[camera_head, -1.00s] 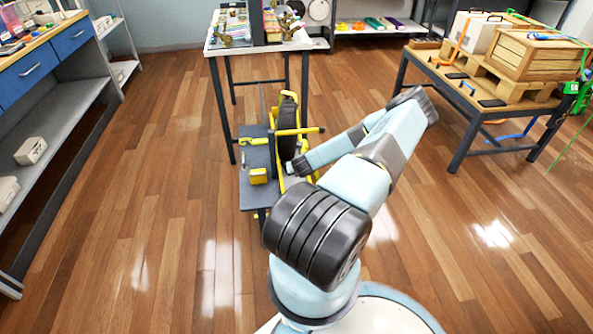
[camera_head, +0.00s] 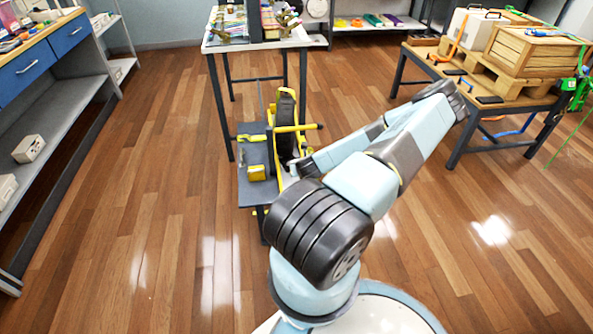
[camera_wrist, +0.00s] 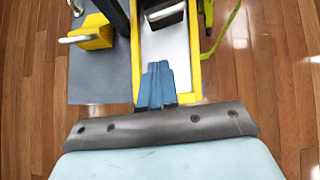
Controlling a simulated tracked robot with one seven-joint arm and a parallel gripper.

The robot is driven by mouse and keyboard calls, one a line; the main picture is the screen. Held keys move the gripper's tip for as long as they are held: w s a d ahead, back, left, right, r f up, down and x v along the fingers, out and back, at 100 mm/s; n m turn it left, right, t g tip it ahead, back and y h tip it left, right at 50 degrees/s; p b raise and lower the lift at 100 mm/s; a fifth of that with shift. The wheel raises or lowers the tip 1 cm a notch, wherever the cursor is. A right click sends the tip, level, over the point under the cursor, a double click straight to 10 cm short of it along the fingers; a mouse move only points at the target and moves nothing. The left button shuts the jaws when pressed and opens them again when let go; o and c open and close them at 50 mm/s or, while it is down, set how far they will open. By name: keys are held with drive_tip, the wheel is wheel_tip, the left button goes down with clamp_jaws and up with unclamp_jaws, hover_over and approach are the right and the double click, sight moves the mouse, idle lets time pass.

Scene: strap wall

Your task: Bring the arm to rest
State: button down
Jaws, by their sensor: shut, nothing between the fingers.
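My gripper shows in the wrist view (camera_wrist: 157,72), its blue fingers shut together with nothing between them. It points over a yellow-edged frame with a pale plate (camera_wrist: 172,50). In the head view my arm bends at the elbow out to the right, and its far end reaches back left toward the grey and yellow stand (camera_head: 258,172). The fingertips are small and partly hidden there, beside the stand's right side. I cannot tell whether they touch it.
A white table (camera_head: 262,42) with items stands behind the stand. At right a dark-legged table (camera_head: 515,105) carries a pallet and a wooden crate (camera_head: 533,52) with straps. A shelf bench (camera_head: 60,105) lines the left. Open wooden floor lies between.

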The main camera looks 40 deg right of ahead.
drive_tip(key=shift+v, duration=0.8)
